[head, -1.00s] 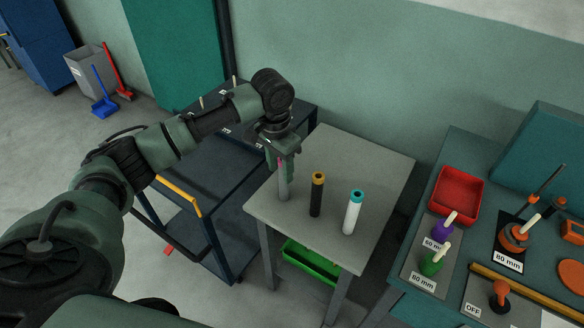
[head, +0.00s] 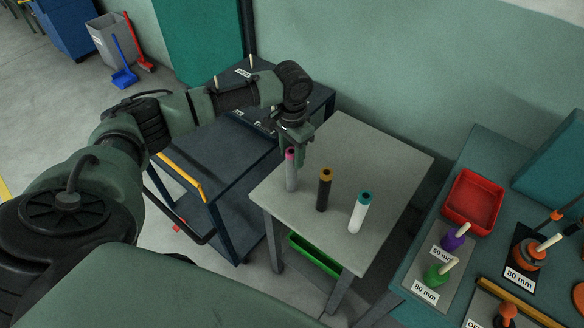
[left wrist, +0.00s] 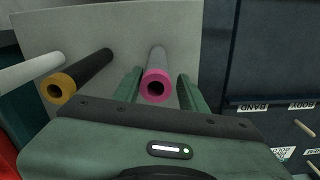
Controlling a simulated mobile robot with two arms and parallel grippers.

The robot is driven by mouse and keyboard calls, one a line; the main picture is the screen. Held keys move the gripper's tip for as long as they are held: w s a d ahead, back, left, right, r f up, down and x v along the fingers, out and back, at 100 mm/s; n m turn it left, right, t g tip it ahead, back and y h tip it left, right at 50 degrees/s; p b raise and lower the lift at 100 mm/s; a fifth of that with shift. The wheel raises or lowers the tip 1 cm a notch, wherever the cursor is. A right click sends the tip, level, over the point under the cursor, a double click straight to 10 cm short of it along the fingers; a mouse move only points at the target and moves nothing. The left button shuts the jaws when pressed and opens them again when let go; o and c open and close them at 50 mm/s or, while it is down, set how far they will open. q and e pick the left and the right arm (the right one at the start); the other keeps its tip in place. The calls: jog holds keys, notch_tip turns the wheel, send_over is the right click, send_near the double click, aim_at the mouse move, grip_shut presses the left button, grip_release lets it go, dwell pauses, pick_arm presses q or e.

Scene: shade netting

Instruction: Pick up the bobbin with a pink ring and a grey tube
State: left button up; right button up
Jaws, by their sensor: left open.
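The bobbin with a pink ring and a grey tube (head: 291,172) stands upright on the grey table (head: 345,135), at the left of a row of three. My left gripper (head: 298,150) is open at its upper end, pointing down. In the left wrist view the pink ring (left wrist: 156,86) shows between the two open fingers (left wrist: 160,88), with a gap on each side. The bobbin's base is on the table. My right gripper is not in view.
A black bobbin with an ochre ring (head: 324,190) and a white bobbin with a teal ring (head: 360,212) stand close by on the right. A dark blue cart (head: 225,165) stands left of the table. A red tray (head: 473,198) lies on the teal bench.

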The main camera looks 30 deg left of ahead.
pick_arm(q)
jog(key=shift+f, duration=1.6)
grip_shut()
jog(key=shift+r, duration=0.2)
